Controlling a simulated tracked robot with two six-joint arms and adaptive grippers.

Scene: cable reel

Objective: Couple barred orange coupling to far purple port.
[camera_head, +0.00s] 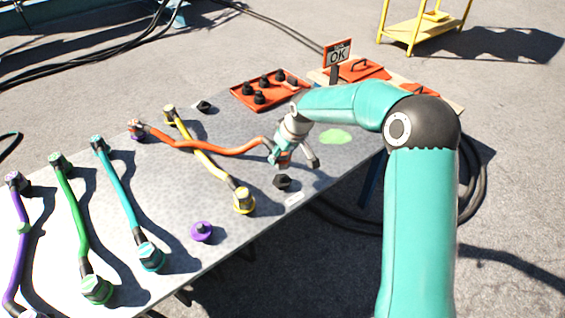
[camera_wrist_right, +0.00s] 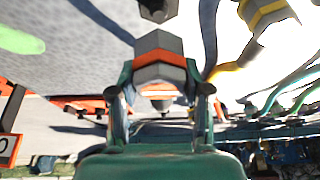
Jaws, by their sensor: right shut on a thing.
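My right gripper (camera_head: 285,156) is shut on one end coupling of the orange hose, above the right part of the grey table. In the wrist view this coupling (camera_wrist_right: 158,66), grey with an orange band, sits between the fingers (camera_wrist_right: 160,92). The orange hose (camera_head: 215,149) runs left across the yellow hose to its other end (camera_head: 136,126). That end is at a small purple piece (camera_head: 138,137) at the table's far side, mostly hidden. Another purple port (camera_head: 201,231) stands bare near the front edge. Any bar marking is too small to tell. My left gripper is out of view.
Yellow (camera_head: 208,161), teal (camera_head: 121,192), green (camera_head: 75,215) and purple (camera_head: 18,246) hoses lie to the left. A dark hex piece (camera_head: 282,182) is just below the gripper. An orange tray (camera_head: 250,102) with black parts and an OK sign (camera_head: 338,55) stand behind.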

